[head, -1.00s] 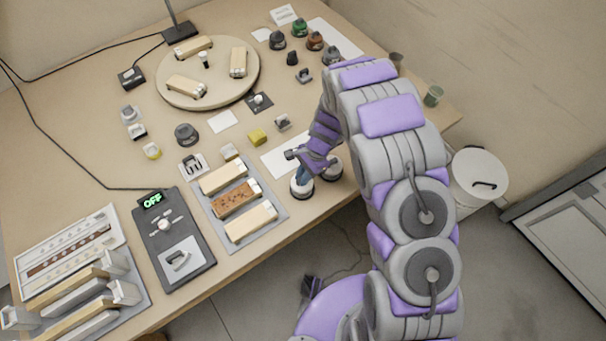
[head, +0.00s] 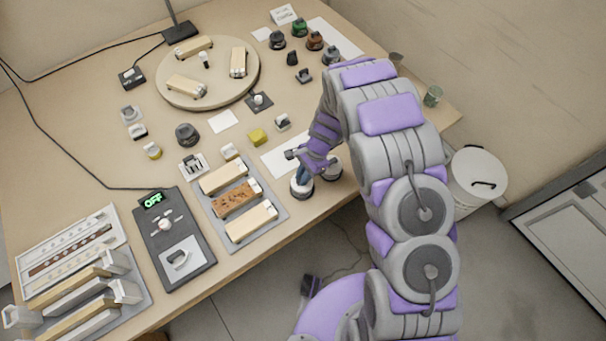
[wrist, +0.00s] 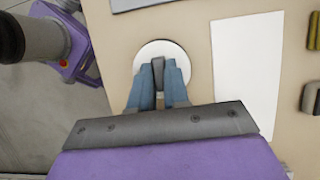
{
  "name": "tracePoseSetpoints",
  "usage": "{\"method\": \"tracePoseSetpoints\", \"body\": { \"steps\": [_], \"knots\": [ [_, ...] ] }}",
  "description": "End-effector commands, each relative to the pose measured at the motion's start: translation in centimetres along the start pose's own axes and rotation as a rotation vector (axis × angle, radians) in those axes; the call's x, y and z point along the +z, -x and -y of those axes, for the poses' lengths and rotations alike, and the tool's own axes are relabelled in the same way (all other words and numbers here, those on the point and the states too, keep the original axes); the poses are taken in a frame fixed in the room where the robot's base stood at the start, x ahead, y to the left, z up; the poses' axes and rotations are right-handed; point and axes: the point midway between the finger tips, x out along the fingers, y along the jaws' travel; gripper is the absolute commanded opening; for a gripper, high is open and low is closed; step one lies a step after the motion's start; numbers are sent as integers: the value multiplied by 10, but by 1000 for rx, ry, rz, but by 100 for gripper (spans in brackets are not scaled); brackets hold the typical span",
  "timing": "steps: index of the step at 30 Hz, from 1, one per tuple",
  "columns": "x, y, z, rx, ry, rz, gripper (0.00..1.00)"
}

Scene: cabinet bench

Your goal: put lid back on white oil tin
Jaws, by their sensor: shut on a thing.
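My gripper (head: 304,178) reaches down at the front edge of the bench. In the wrist view its blue fingers (wrist: 158,82) are shut on the dark upright knob (wrist: 158,70) of a round white lid (wrist: 148,50). In the head view this is over the nearer of two round tins, the white one with a dark base (head: 301,191). The fingers hide much of the top, so I cannot tell whether the lid rests fully on the tin. A second round tin (head: 332,170) stands close to the right, partly behind my arm.
A white sheet (head: 280,160) lies beside the tins, also in the wrist view (wrist: 245,70). A grey tray (head: 276,232) with several blocks is to the left. A yellow block (head: 257,137) sits behind. A white lidded bin (head: 478,176) stands on the floor at right.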

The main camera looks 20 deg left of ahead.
Motion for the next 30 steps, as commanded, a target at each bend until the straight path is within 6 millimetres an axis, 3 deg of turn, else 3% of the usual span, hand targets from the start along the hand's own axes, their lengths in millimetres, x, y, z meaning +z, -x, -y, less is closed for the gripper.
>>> {"method": "tracePoseSetpoints", "body": {
  "steps": [1, 2, 10, 16, 24, 30],
  "knots": [
    [0, 0, 0, 0, 0, 0, 0],
    [0, 0, 0, 0, 0, 0, 18],
    [0, 0, 0, 0, 0, 0, 44],
    [0, 0, 0, 0, 0, 0, 47],
    [0, 0, 0, 0, 0, 0, 71],
    [0, 0, 0, 0, 0, 0, 71]
  ]
}}
